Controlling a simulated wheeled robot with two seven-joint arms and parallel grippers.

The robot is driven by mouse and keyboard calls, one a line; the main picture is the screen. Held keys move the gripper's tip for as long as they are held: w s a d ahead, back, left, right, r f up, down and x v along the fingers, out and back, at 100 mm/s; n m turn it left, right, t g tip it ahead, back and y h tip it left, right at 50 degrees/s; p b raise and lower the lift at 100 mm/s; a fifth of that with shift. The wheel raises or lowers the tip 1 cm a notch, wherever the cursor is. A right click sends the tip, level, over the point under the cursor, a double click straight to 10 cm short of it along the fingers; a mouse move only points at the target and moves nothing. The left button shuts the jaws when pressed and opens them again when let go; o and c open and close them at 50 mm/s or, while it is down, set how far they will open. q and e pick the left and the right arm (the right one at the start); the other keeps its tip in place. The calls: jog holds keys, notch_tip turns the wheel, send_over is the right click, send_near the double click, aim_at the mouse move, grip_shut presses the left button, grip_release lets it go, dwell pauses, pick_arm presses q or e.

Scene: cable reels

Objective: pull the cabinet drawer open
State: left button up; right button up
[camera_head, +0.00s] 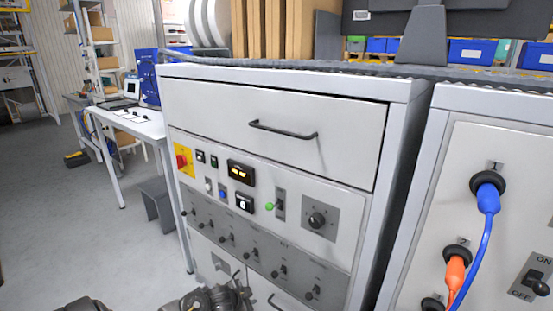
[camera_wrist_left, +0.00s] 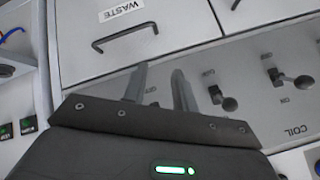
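The grey cabinet's wide top drawer (camera_head: 240,118) is closed, with a dark bar handle (camera_head: 283,131) on its front. A lower dark handle (camera_head: 275,303) shows partly at the bottom edge of the head view. In the left wrist view, a closed drawer front (camera_wrist_left: 180,22) labelled WASTE has a dark bar handle (camera_wrist_left: 125,37). My left gripper (camera_wrist_left: 162,78) has its two fingers apart with nothing between them, and that handle lies beyond the fingertips, apart from them. In the head view my left gripper is low, before the cabinet's lower panel. My right gripper is not in view.
A control panel with a red knob (camera_head: 182,161), displays and several toggle switches (camera_head: 252,253) lies below the top drawer. A neighbouring cabinet at right carries blue (camera_head: 487,198) and orange (camera_head: 456,268) plugs with cables. A white table (camera_head: 135,122) stands at left; floor there is mostly clear.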

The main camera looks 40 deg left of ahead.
pick_arm(q)
jog(key=w+d+r+m+t+p, duration=0.1)
jog(key=w+r, duration=0.1)
jog(key=r, duration=0.8)
jog(key=w+d+r+m+t, duration=0.1)
jog(key=w+r+m+t, duration=0.15)
jog(key=r, duration=0.75)
jog(key=s+d+r+m+t+p, duration=0.1)
jog(key=d+r+m, duration=0.15)
jog(key=r, duration=0.75)
jog(key=s+d+r+m+t+p, duration=0.1)
jog(key=d+r+t, duration=0.15)
jog(key=r, duration=0.85)
jog(key=m+h, duration=0.1)
jog(key=m, duration=0.5)
send_near(274, 131)
jog(key=shift+n, duration=0.3)
jog(key=p+x, duration=0.7)
jog(key=x, duration=0.2)
jog(key=shift+w+d+r+p, duration=0.1)
jog(key=shift+w+p, duration=0.05)
jog(key=shift+p, duration=0.25)
jog(key=shift+w, duration=0.55)
jog(key=shift+w+f, duration=0.15)
jog(key=shift+f, duration=0.05)
